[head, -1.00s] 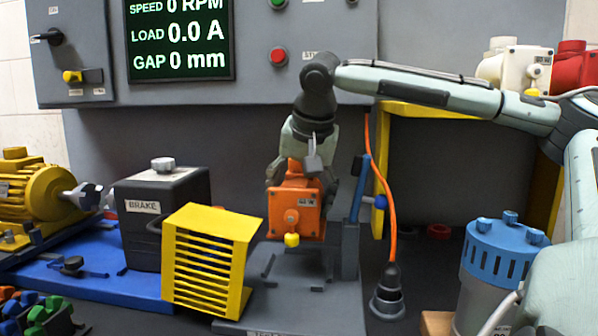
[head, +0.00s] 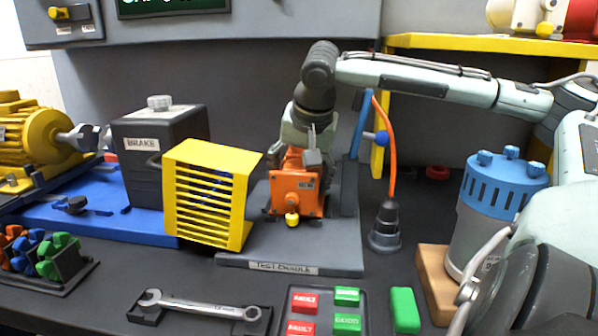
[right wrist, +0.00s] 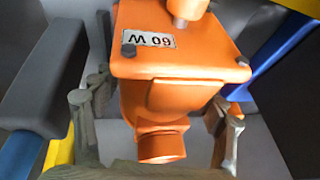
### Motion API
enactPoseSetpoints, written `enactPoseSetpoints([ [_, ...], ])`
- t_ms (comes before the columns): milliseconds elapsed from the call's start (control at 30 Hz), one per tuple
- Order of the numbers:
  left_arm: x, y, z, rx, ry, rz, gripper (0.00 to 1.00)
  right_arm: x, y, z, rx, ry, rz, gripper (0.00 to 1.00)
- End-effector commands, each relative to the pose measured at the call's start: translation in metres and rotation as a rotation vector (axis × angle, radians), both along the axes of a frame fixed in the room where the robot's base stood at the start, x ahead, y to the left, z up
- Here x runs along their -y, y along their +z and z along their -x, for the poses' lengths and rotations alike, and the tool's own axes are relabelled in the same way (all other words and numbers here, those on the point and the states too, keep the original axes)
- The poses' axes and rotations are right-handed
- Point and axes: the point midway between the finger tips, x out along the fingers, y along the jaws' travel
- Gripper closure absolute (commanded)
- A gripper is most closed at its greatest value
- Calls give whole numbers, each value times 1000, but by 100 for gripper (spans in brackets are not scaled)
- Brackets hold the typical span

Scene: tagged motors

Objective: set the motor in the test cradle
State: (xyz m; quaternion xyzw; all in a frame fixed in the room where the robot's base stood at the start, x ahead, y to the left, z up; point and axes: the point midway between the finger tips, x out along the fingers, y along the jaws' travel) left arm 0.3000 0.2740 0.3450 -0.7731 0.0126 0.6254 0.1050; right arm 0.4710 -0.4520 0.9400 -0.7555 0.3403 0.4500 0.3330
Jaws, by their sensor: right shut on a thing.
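The orange motor (head: 297,192) has a yellow knob at its front and hangs low at the test cradle (head: 290,245), a dark grey base with a "TEST CRADLE" label. My right gripper (head: 300,160) is shut on the motor from above. In the right wrist view the motor (right wrist: 175,85) shows a "60 W" label, with my right gripper's fingers (right wrist: 158,122) on both its sides. Whether the motor's underside touches the cradle is hidden. My left gripper is out of view.
A yellow slatted guard (head: 205,195) and the black brake box (head: 160,160) stand left of the cradle. A blue lever (head: 362,125) and an orange cable with a dark plug (head: 386,225) are on the right. A wrench (head: 200,305) lies in front.

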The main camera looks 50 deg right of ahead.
Motion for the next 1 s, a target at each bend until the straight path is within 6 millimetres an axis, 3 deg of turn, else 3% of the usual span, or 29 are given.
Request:
enactPoseSetpoints([
  [200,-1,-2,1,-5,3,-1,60,1,3,-2,11,-1,3,88],
  [233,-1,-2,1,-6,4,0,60,0,-2,0,-1,0,0,26],
  [300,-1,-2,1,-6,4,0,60,0,-2,0,-1,0,0,19],
  [667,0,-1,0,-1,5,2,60,0,3,1,0,0,0,19],
  [1000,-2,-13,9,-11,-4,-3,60,-13,61,23,4,0,3,19],
])
